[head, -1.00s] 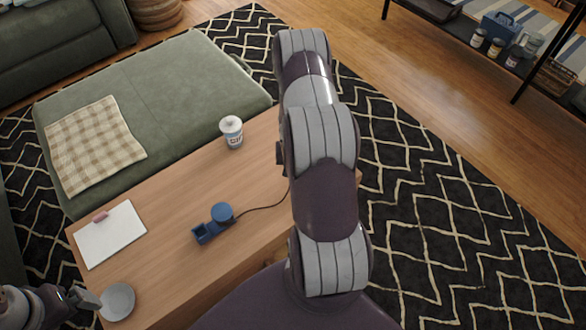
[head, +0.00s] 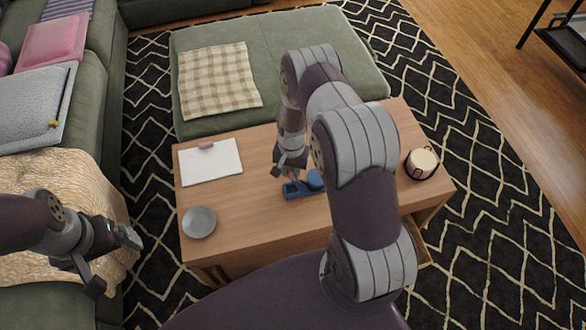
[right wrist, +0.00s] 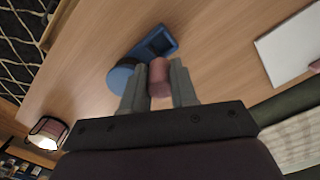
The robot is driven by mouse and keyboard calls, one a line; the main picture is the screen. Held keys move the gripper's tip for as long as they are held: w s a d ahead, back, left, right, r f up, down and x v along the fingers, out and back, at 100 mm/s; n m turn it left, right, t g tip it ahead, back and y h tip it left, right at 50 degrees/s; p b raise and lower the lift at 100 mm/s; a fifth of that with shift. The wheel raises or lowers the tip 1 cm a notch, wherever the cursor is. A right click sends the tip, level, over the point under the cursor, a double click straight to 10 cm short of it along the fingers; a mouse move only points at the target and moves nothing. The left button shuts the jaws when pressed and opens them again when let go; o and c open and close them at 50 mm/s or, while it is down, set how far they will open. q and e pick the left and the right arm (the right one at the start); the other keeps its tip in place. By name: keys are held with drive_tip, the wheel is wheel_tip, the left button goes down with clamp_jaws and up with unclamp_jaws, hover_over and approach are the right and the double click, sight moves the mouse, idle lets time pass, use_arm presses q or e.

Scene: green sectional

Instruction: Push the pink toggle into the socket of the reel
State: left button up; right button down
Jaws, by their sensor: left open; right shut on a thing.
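The pink toggle (right wrist: 159,76) is held between the two fingers of my right gripper (right wrist: 158,88) in the right wrist view. The blue reel (head: 315,179) lies on the wooden table, with a round drum and a square block. In the right wrist view the block's dark square socket (right wrist: 160,42) shows just beyond the toggle, and the drum (right wrist: 122,77) is to its left. In the head view my right gripper (head: 290,173) is over the reel's block end; whether the toggle touches it cannot be told. My left gripper (head: 113,262) is open and empty, left of the table.
The wooden table (head: 260,225) carries a white board (head: 211,165) with a pink piece (head: 206,145) at its top edge, a grey bowl (head: 199,222) and a cream-topped cup (head: 421,163). A green ottoman (head: 290,60) stands behind. Bare tabletop lies between bowl and reel.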

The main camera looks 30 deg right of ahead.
sight(291, 168)
drive_tip(key=shift+a+r, duration=0.1)
wheel_tip(291, 168, down, 5)
drive_tip(key=b, duration=0.4)
drive_tip(key=shift+f, duration=0.5)
idle(1.1)
drive_tip(key=shift+f+b, duration=0.85)
drive_tip(key=shift+f, duration=0.25)
drive_tip(key=c, duration=0.8)
unclamp_jaws()
drive_tip(key=r+p, duration=0.1)
drive_tip(key=r, duration=0.5)
drive_tip(key=r+p, duration=0.2)
drive_tip(key=r, duration=0.4)
drive_tip(key=shift+w+d+r, duration=0.15)
drive_tip(key=shift+d+r, duration=0.05)
drive_tip(key=shift+r, duration=0.15)
